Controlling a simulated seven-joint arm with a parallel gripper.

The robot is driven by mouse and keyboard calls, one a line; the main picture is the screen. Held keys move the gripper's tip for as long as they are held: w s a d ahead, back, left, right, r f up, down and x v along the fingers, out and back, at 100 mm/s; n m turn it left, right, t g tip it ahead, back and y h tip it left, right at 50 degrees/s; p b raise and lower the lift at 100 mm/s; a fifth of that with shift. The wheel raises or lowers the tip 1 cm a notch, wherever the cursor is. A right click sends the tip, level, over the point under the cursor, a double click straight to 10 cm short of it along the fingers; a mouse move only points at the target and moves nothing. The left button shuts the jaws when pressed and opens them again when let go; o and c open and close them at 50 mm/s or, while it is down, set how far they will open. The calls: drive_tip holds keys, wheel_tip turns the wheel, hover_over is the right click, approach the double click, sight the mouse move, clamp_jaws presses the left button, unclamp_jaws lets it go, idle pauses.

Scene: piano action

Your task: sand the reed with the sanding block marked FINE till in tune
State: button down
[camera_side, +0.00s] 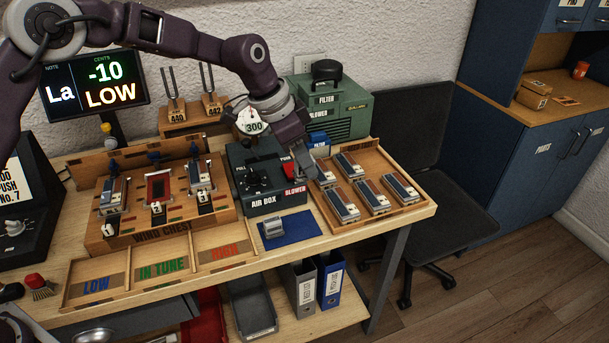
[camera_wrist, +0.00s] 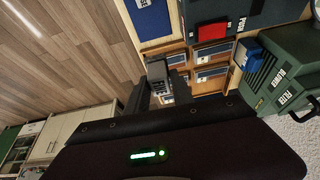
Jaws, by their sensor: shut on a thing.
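My gripper (camera_side: 309,158) is over the left back part of the wooden tray at the right. It is shut on a small dark grey thing (camera_wrist: 166,92), seen between the fingers in the wrist view; whether it is a reed or a block I cannot tell. Several blocks with brown, blue and silver parts (camera_side: 371,196) sit in the tray. A small grey block (camera_side: 273,228) sits on the blue mat (camera_side: 302,231). I cannot read the word FINE on any block.
The wind chest (camera_side: 160,228) stands at the left with numbered places. Bins marked LOW, IN TUNE and HIGH (camera_side: 232,271) lie in front. The air box (camera_side: 262,186) and the green blower (camera_side: 340,105) stand close to my gripper. Tuning forks (camera_side: 172,85) stand behind.

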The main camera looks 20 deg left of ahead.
wheel_tip(320, 180, up, 6)
drive_tip(key=shift+f, duration=0.15)
drive_tip(key=a+m, duration=0.2)
drive_tip(key=a, duration=1.1)
drive_tip(key=s+a+m+g, duration=0.1)
drive_tip(key=s+a+m, duration=0.1)
drive_tip(key=s+a, duration=0.55)
drive_tip(key=s+a+m+g+h, duration=0.1)
drive_tip(key=s+a+m, duration=0.3)
drive_tip(key=a, duration=0.7)
drive_tip(key=s+a+m+g, duration=0.1)
drive_tip(key=s+a, duration=0.6)
drive_tip(key=a, duration=0.3)
drive_tip(key=shift+w+d+f, duration=0.1)
drive_tip(key=shift+d+f, duration=0.05)
drive_tip(key=shift+f, duration=6.2)
drive_tip(key=shift+s+a, duration=0.7)
drive_tip(key=shift+a, duration=0.05)
drive_tip(key=shift+w+d+r, duration=0.25)
drive_tip(key=shift+w+d, duration=0.45)
drive_tip(key=shift+d, duration=0.05)
drive_tip(key=shift+s+a+r, duration=0.15)
drive_tip(key=shift+s+a, duration=0.55)
drive_tip(key=shift+a, duration=0.05)
drive_tip(key=shift+s+r, duration=0.1)
drive_tip(key=shift+r, duration=0.1)
wheel_tip(320, 180, up, 7)
drive_tip(key=shift+f, duration=0.15)
